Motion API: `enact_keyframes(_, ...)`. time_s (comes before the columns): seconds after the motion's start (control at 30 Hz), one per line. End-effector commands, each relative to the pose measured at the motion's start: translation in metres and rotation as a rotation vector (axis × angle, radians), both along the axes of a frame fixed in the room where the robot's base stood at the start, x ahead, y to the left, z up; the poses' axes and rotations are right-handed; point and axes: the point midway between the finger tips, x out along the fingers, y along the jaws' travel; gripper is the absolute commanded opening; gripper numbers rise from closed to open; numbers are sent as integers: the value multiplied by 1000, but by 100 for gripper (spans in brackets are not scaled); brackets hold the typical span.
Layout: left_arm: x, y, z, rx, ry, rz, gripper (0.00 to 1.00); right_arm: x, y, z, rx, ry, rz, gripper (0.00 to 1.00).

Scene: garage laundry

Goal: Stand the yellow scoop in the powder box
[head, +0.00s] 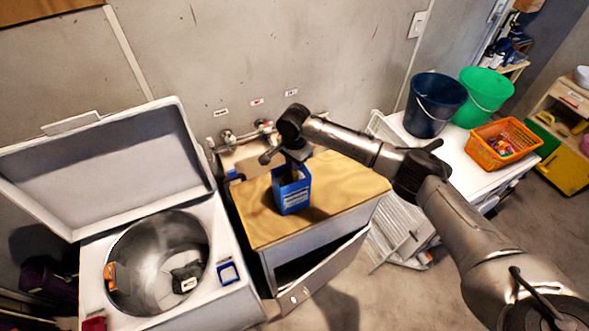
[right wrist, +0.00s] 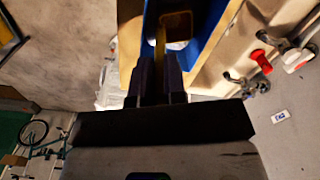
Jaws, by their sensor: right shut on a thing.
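The blue powder box (head: 292,196) stands on the wooden top of the cabinet. My right gripper (head: 297,165) points down at the box's open top. In the right wrist view my right gripper (right wrist: 160,80) is shut on the handle of the yellow scoop (right wrist: 178,20). The scoop's far end lies within the blue walls of the powder box (right wrist: 212,45), with a patch of white beyond it. Whether the scoop touches the box or its contents I cannot tell. In the head view the gripper and box mostly hide the scoop. My left gripper is in neither view.
The cabinet's wooden top (head: 345,180) is otherwise mostly clear, and its front door (head: 325,275) hangs open. Taps (head: 245,135) are on the wall behind. An open top-loading washer (head: 220,305) stands left. Buckets (head: 436,105) and an orange basket (head: 502,143) stand right.

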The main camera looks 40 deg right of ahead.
Motion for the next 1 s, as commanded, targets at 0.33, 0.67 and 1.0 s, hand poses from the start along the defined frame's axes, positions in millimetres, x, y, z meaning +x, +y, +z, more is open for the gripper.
enact_keyframes(0.33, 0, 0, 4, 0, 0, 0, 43, 0, 0, -33, -1, 2, -1, 0)
enact_keyframes(0.67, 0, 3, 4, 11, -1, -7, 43, 0, 0, -38, -1, 0, 0, 0)
enact_keyframes(1.0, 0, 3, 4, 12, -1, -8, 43, 0, 0, -41, -1, 0, 0, 33)
